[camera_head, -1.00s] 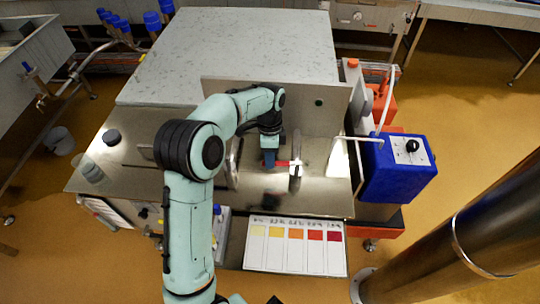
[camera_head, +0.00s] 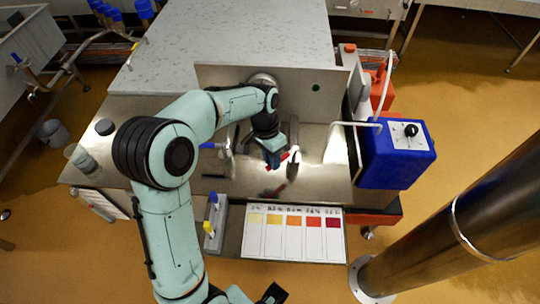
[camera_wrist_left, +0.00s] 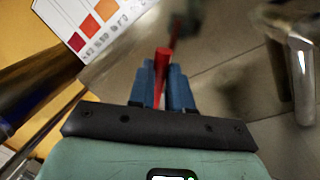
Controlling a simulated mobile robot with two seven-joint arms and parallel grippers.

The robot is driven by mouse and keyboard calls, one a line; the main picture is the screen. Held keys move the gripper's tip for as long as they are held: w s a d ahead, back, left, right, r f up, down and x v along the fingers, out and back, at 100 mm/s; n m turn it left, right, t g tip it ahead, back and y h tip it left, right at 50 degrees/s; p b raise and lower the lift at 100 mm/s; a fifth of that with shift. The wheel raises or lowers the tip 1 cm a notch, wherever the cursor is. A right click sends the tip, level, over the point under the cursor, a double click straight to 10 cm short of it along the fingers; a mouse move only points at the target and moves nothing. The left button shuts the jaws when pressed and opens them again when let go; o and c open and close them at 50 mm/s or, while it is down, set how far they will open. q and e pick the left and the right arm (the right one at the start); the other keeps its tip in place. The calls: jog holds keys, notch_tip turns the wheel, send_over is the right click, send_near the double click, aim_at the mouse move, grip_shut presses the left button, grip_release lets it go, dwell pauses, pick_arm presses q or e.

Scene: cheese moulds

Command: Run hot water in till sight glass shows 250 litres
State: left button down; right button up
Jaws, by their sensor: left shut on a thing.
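My left gripper (camera_head: 275,160) reaches down over the steel worktop. In the left wrist view the red lever (camera_wrist_left: 161,72) sits between the blue fingers (camera_wrist_left: 162,88). The lever's lower end and what it is fixed to are hidden or blurred. I cannot make out a sight glass or a water level in either view. My right gripper is not clearly in view.
A steel post (camera_head: 293,162) stands just right of the gripper; a shiny pipe (camera_wrist_left: 300,80) shows in the wrist view. A blue box with a black knob (camera_head: 398,155) is at the right. A colour chart (camera_head: 292,233) lies in front. A thick column (camera_head: 465,225) stands front right.

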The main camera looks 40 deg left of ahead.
pick_arm(q)
jog(key=shift+d, duration=0.15)
dwell(0.3)
jog(key=c, duration=1.1)
grip_release()
jog(key=shift+o, duration=0.2)
notch_tip(320, 180, up, 13)
jog(key=a+p, duration=0.2)
jog(key=shift+a, duration=0.3)
pick_arm(e)
jog(key=shift+w+r, duration=0.25)
jog(key=shift+r, duration=0.3)
jog(key=shift+w+r, duration=0.25)
jog(key=shift+r, duration=0.3)
pick_arm(q)
jog(key=shift+w, duration=0.1)
